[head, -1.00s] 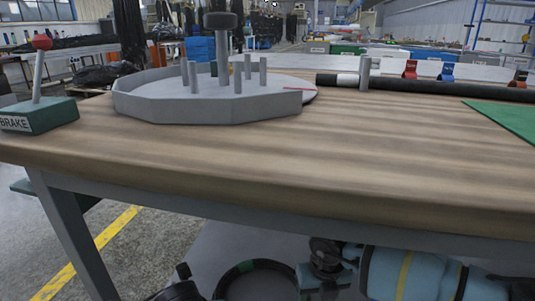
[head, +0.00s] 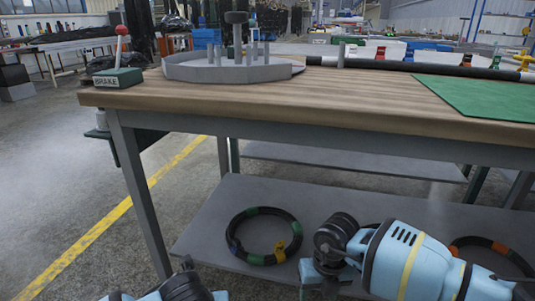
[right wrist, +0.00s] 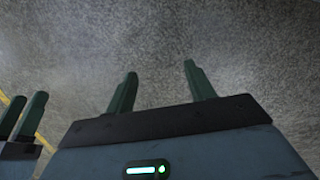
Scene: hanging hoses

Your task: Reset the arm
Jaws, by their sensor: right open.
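My right gripper (right wrist: 160,85) is open and empty in the right wrist view, its two dark green fingers well apart over bare grey floor. Part of my left gripper (right wrist: 22,115) shows at the left edge of that view. Its two fingers appear close side by side, and I cannot tell whether they are shut. In the head view my right arm (head: 400,262) comes in at the lower right, in front of the bench's lower shelf. My left arm (head: 172,291) shows only at the bottom edge. Neither gripper's fingertips show in the head view.
The wooden workbench (head: 300,108) spans the view, with a BRAKE box (head: 118,78), a grey pegged fixture (head: 225,73), a black hose (head: 430,67) and a green mat (head: 485,97). Coiled hoses (head: 235,250) lie on the lower shelf (head: 330,200). Floor at left is clear.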

